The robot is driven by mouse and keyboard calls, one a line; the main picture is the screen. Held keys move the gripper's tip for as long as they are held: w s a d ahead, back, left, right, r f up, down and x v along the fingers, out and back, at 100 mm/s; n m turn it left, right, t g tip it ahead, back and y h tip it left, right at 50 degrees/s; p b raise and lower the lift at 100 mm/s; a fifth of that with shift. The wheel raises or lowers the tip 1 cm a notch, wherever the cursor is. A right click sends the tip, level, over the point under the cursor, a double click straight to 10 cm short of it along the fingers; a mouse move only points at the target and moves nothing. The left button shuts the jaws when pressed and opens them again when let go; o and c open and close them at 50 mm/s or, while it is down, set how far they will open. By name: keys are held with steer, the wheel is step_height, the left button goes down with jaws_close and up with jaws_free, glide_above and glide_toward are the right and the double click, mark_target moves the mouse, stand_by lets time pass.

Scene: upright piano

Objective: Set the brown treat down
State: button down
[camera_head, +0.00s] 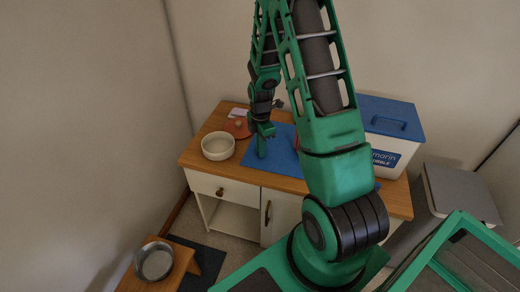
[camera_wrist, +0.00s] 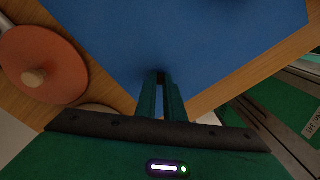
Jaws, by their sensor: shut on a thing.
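My gripper (camera_head: 262,148) points down over the blue mat (camera_head: 280,160) on the wooden-topped cabinet. In the wrist view its two green fingers (camera_wrist: 160,82) are close together over the blue mat (camera_wrist: 200,40). A small dark thing shows between the fingertips; I take it as the brown treat (camera_wrist: 160,77), mostly hidden by the fingers. Whether it touches the mat cannot be told. In the head view the treat cannot be made out.
A cream bowl (camera_head: 218,147) stands left of the mat. An orange disc with a pale knob (camera_head: 238,127) lies behind it, also in the wrist view (camera_wrist: 45,55). A white kibble bin with a blue lid (camera_head: 390,118) stands right. A metal bowl (camera_head: 155,262) sits on a low stool.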

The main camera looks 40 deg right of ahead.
steer(key=c, duration=1.8)
jaws_free()
steer(key=shift+c, duration=0.2)
steer(key=s+r+m, duration=0.3)
steer(key=r, duration=0.7)
steer(key=s+r+m, duration=0.3)
steer(key=r, duration=0.6)
steer(key=s+a+r+m, duration=0.1)
steer(key=s+r+m, duration=0.3)
steer(key=s+m, duration=0.4)
steer(key=s+a+r+m, duration=0.2)
steer(key=s+r+m, duration=0.2)
steer(key=s+m, duration=0.5)
steer(key=s, duration=0.5)
steer(key=shift+s+r, duration=0.2)
steer(key=shift+s, duration=0.15)
